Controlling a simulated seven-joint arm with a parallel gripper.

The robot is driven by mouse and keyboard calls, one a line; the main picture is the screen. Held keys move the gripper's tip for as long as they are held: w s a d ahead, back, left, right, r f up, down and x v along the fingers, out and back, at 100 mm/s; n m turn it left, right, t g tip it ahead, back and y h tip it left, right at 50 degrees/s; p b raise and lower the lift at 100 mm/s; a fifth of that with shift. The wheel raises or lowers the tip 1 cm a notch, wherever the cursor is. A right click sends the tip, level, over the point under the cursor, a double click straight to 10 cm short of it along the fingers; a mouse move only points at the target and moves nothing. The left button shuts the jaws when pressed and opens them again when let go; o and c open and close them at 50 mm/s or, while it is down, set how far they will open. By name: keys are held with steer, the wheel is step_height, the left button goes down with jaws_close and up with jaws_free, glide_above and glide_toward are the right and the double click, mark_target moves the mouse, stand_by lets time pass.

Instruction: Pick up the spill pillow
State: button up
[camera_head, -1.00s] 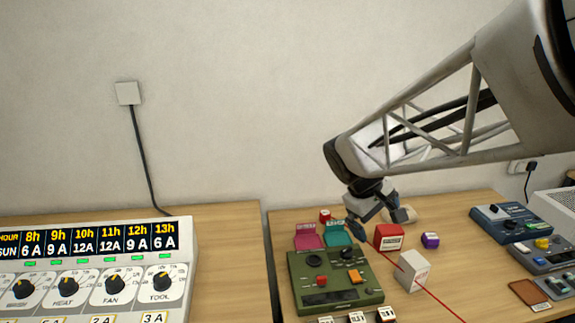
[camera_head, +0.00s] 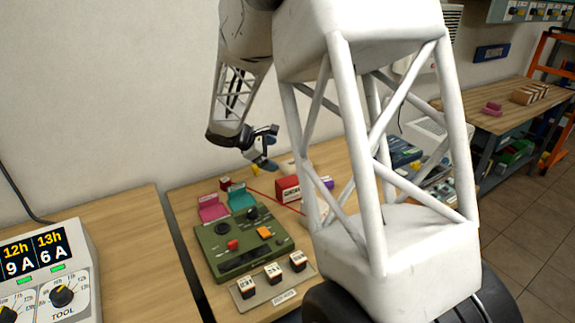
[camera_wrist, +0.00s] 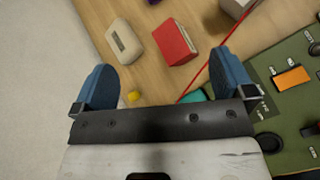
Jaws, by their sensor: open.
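The spill pillow appears to be the cream, rounded block with a label (camera_wrist: 124,41), lying on the wooden table in the wrist view. It is ahead of my gripper (camera_wrist: 165,82), towards the left finger, and apart from both fingers. My gripper is open, with two blue fingers and nothing between them. In the head view my gripper (camera_head: 264,148) hangs above the back of the table, near the wall. A cream patch beside it there (camera_head: 288,165) looks like the pillow, partly hidden by my arm.
A red box (camera_wrist: 175,41) lies just right of the pillow. A small yellow object (camera_wrist: 133,96) is near the left finger. A green control panel (camera_head: 243,245), pink holder (camera_head: 212,208) and teal holder (camera_head: 241,197) stand in front. A thin red line crosses the table.

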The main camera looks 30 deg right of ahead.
steer(key=w+d+f+n+h, duration=0.25)
steer(key=w+d+f, duration=0.25)
steer(key=w+f, duration=0.25)
steer(key=n+t+h, duration=0.1)
steer(key=n+h, duration=0.1)
steer(key=n, duration=0.3)
glide_toward(286, 165)
steer(key=x, duration=0.3)
steer(key=shift+s+d+m+y, duration=0.1)
steer(key=shift+d+m+y, duration=0.15)
steer(key=shift+d, duration=0.15)
steer(key=shift+d, duration=0.1)
steer(key=shift+x, duration=1.2)
steer(key=shift+d+f, duration=0.1)
steer(key=shift+x, duration=2.45)
steer(key=shift+c, duration=0.5)
